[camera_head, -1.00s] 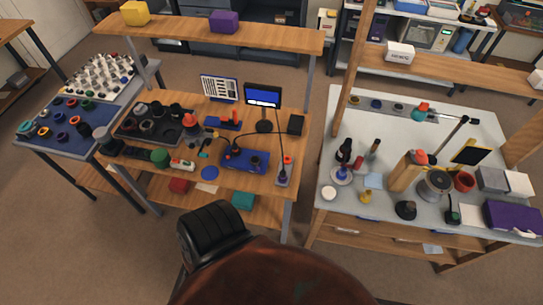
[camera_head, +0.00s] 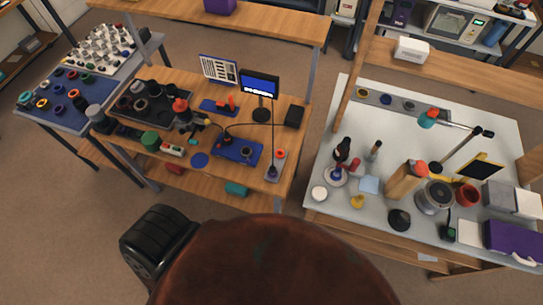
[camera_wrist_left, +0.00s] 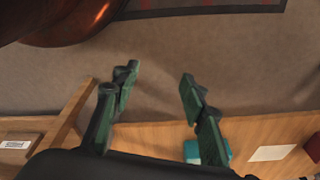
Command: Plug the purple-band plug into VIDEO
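A blue unit (camera_head: 237,150) with dark cables lies on the wooden workbench in the head view, in front of a small monitor (camera_head: 259,85). A grey strip (camera_head: 276,165) with a red knob and a dark cable end stands at its right. I cannot make out a purple band on any plug or a VIDEO label at this size. My left gripper (camera_wrist_left: 158,80) shows in the left wrist view with its green fingers wide apart and nothing between them. It is over the floor near a wooden edge, away from the blue unit. My right gripper is out of view.
A teal box (camera_wrist_left: 206,150) and a pale card (camera_wrist_left: 273,153) lie on wood in the left wrist view. A dark lens tray (camera_head: 150,105) sits at the workbench's left. A crowded white table (camera_head: 330,137) stands to the right, with a floor gap between the tables.

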